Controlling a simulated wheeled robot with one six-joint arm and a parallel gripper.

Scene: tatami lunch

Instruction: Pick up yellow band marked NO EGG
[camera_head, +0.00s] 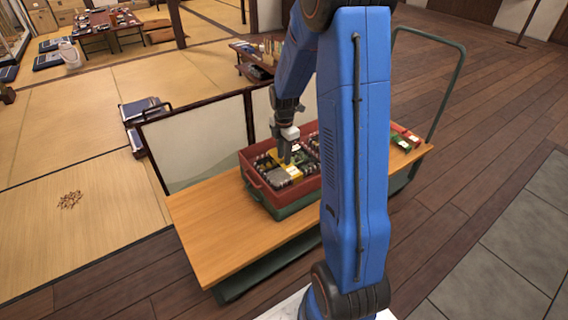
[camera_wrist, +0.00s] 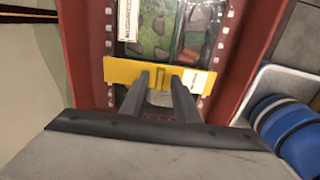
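A yellow band (camera_wrist: 122,71) lies across a lunch box (camera_wrist: 160,35) inside a red crate (camera_wrist: 82,40). It has a pale label at its right part, with lettering too small to read. The band also shows in the head view (camera_head: 292,170), below my gripper (camera_head: 286,156). In the wrist view the two fingertips of my gripper (camera_wrist: 160,80) are at the middle of the band, with a narrow gap between them. Band yellow shows in that gap. I cannot tell whether the fingers touch the band. The fingers hide part of it.
The crate stands on a wooden cart top (camera_head: 215,225) whose left part is bare. Red and green items (camera_head: 403,137) lie at the cart's right end. The crate walls rise around the boxes.

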